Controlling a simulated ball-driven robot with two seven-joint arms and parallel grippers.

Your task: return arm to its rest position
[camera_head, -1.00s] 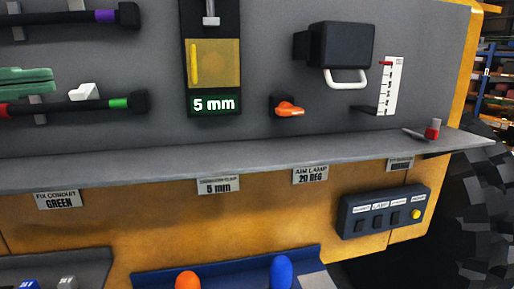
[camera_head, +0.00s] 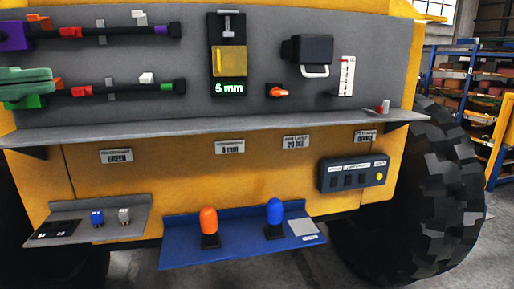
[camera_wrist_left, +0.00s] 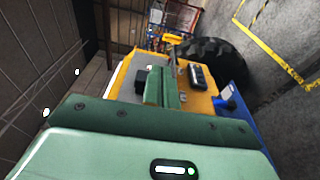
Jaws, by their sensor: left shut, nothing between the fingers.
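My left gripper (camera_head: 28,88) is green and shows at the left edge of the head view, in front of the grey panel. It is shut and empty. In the left wrist view its closed fingers (camera_wrist_left: 162,88) point toward the yellow machine, with nothing between them. It overlaps the left ends of the conduits in the head view; I cannot tell how far it is from them. My right gripper is in neither view.
A grey shelf (camera_head: 225,128) juts out below the panel. A button box (camera_head: 352,181) sits lower right. A blue tray (camera_head: 185,254) holds an orange and a blue capsule-shaped piece. A grey tray (camera_head: 135,213) is at lower left. A large tyre (camera_head: 430,200) stands right.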

